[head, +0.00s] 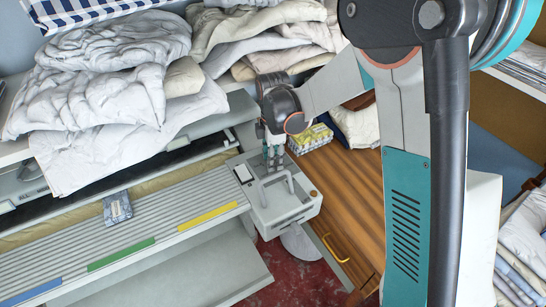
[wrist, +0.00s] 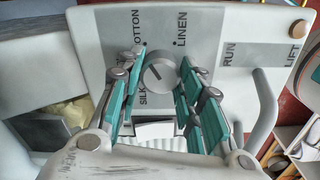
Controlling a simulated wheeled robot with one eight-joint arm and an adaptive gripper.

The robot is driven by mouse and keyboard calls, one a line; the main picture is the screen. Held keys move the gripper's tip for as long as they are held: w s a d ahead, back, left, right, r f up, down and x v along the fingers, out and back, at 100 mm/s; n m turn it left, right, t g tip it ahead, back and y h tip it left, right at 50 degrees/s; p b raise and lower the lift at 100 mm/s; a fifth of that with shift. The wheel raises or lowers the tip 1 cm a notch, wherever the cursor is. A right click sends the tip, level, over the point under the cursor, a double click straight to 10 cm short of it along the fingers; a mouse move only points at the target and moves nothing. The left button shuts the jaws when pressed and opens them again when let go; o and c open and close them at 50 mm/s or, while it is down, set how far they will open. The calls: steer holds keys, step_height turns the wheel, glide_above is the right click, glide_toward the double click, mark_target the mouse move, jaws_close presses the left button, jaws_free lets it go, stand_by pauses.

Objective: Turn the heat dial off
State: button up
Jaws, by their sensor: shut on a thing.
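The heat dial (wrist: 159,73) is a round grey knob with a pale pointer mark, on the ironer's light control box (wrist: 110,25). Labels SILK, COTTON and LINEN stand around it in the wrist view. My gripper (wrist: 162,62) has its teal-padded fingers on both sides of the dial and is shut on it. The exact angle of the pointer is hard to tell. In the head view my gripper (head: 272,160) reaches down onto the top of the control box (head: 300,210), and the dial is hidden there.
A grey bar handle (wrist: 268,110) stands beside the RUN and LIFT labels. The slatted ironer bed (head: 60,250) lies left of the box, with folded linens (head: 110,100) piled behind. A wooden cabinet (head: 340,185) stands to the right, with a patterned box (head: 310,138) on it.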

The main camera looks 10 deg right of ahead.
stand_by(0.3)
steer(key=o, duration=1.1)
steer(key=shift+c, duration=0.2)
step_height(320, 180, up, 12)
steer(key=shift+d, duration=0.1)
steer(key=s+d+r+m+t, duration=0.3)
steer(key=s+d+r+m, duration=0.5)
steer(key=s, duration=0.3)
steer(key=s+d+f+m+t, duration=0.1)
steer(key=s+d+m+t, duration=0.3)
steer(key=s+m, duration=0.7)
steer(key=shift+s+f+m, duration=0.3)
steer(key=shift+s+f, duration=0.1)
steer(key=shift+s, duration=0.25)
